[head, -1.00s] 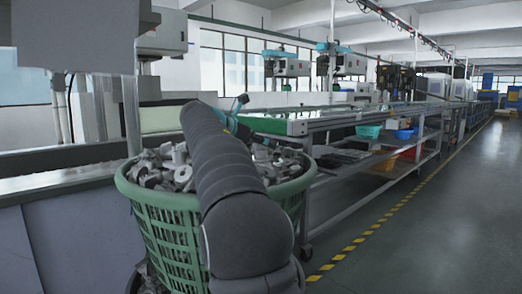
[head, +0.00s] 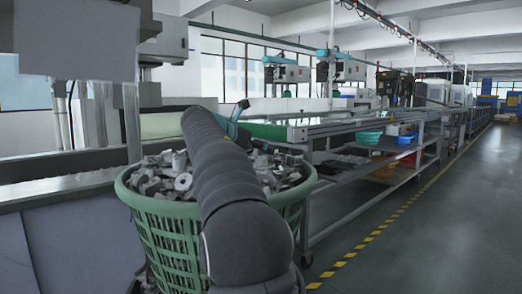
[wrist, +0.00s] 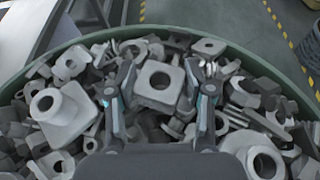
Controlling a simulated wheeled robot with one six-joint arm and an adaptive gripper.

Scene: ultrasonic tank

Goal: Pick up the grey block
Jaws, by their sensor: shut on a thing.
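The grey block (wrist: 158,98) is a squarish plate with a round hole, at the upper middle of the wrist view. My gripper (wrist: 161,75) has one finger on each side of it and is shut on it. The block is over the heap of similar parts; whether it still touches them is hard to tell. In the head view my arm hides the block and most of my gripper; only a small teal and dark part of the gripper end shows beyond the arm.
A green basket (head: 175,240) full of loose grey metal parts (head: 165,178) stands below my arm. A long bench (head: 350,123) with shelves runs behind it to the right. A grey tank (head: 60,185) stands at left. The floor at right is clear, with a yellow-black line.

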